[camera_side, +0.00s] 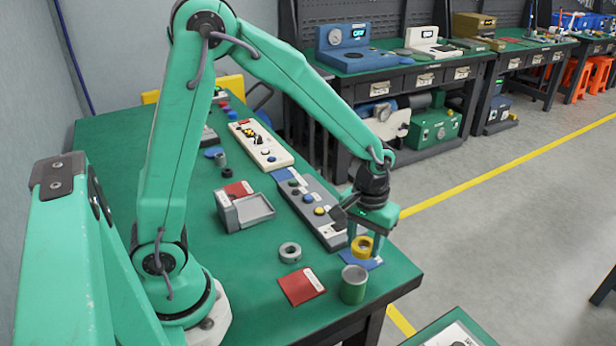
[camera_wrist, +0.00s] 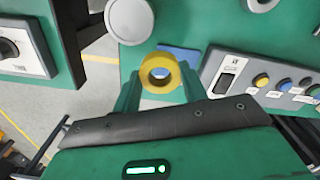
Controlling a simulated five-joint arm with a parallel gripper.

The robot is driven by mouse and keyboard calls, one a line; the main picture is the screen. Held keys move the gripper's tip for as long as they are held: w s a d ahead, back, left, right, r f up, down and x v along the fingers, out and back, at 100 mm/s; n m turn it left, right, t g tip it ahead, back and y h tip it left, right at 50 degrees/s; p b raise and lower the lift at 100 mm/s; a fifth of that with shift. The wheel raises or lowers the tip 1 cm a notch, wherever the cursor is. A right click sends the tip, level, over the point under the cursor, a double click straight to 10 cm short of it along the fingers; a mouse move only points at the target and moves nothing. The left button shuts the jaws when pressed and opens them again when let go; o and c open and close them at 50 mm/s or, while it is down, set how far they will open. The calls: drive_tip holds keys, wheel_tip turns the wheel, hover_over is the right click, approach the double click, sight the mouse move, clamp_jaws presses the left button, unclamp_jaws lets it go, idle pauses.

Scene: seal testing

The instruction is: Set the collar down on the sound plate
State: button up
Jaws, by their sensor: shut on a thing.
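A yellow ring, which I take as the collar (camera_side: 362,247), is held between the two green fingers of my gripper (camera_side: 364,242). In the wrist view the yellow ring (camera_wrist: 158,72) sits between the fingertips of my gripper (camera_wrist: 160,80), its hole facing the camera. A blue plate (camera_side: 374,263) lies on the bench under the ring, partly hidden by it and by the fingers. Blue of this plate (camera_wrist: 183,55) shows past the ring and through its hole. I cannot tell if the ring touches it. A red plate (camera_side: 302,287) with a white label lies to the left.
A green can with a grey top (camera_side: 353,287) stands close to the gripper, near the bench's front edge. A grey ring (camera_side: 290,252) lies left. A grey button panel (camera_side: 312,208) is just behind. An open grey box (camera_side: 246,211) stands farther left. Bare green bench lies between.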

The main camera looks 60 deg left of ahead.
drive_tip(key=w+a+f, duration=0.2)
drive_tip(key=a, duration=0.1)
drive_tip(key=shift+w+a+f, duration=0.2)
drive_tip(key=shift+f, duration=0.05)
drive_tip(key=shift+f, duration=2)
drive_tip(key=shift+f, duration=0.15)
drive_tip(key=o, duration=1.1)
drive_tip(key=shift+r, duration=0.2)
wheel_tip(320, 180, up, 12)
